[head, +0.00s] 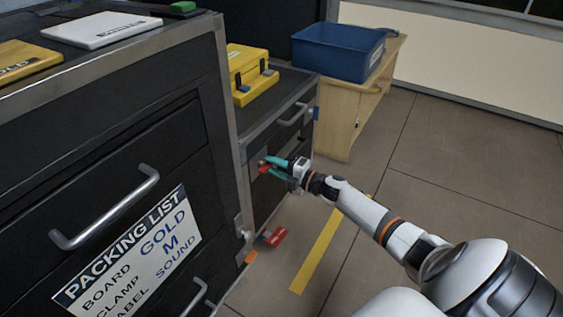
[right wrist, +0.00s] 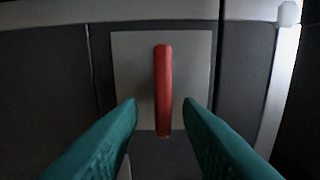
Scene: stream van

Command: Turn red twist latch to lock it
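The red twist latch (right wrist: 163,90) is a red bar standing upright in the right wrist view, on a light grey square plate (right wrist: 135,78). In the head view the red latch (head: 264,168) shows small on the dark cabinet front, partly hidden by my right gripper. My right gripper (head: 273,165) is open. Its two teal fingers stand on either side of the lower part of the bar in the right wrist view, with a gap on each side (right wrist: 160,104). My left gripper is not in view.
A dark drawer cabinet with a packing list sign (head: 130,255) fills the left. A yellow case (head: 250,75) sits on the lower cabinet. A blue bin (head: 338,50) stands on a wooden cabinet (head: 335,125). A red object (head: 273,237) is low near the floor. The floor at right is clear.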

